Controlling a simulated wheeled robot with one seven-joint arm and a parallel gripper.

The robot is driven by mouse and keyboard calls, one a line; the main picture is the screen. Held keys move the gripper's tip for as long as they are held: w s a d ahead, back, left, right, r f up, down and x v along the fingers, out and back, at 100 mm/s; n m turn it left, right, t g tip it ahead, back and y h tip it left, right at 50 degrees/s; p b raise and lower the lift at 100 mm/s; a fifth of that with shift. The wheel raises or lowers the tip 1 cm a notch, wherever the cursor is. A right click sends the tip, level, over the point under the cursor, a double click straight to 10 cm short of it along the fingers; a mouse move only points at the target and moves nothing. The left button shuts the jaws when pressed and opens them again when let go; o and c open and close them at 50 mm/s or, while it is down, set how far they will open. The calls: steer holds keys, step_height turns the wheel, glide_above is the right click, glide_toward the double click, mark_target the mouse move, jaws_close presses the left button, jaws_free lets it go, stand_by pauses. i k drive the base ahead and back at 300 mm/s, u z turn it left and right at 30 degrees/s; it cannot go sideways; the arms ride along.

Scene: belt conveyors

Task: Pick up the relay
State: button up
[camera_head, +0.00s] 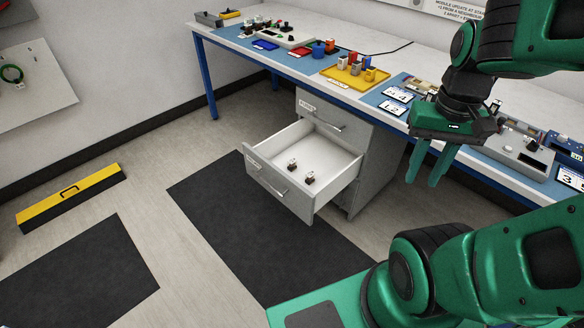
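An open drawer (348,176) juts from the grey cabinet under the bench. Two small dark-and-light parts lie apart on its pale floor: one (292,165) toward the back left, another (309,178) nearer the front. They may be relays, but they are too small to tell for certain. My gripper (423,182) points down, right of the drawer and in front of the bench edge. Its two green fingers are apart with nothing between them. It is not touching the small parts.
The long bench (375,100) carries a yellow tray (342,74) of coloured blocks, numbered cards (392,106) and a grey device (512,150) at right. The drawer cabinet (385,155) stands below. A yellow-and-black box (70,196) and dark mats (225,205) lie on the otherwise clear floor.

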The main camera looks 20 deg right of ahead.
mark_target(292, 163)
steer(key=z, duration=2.35)
steer(key=i, duration=0.75)
steer(key=u, duration=2.7)
steer(key=i, duration=0.2)
steer(key=u, duration=0.15)
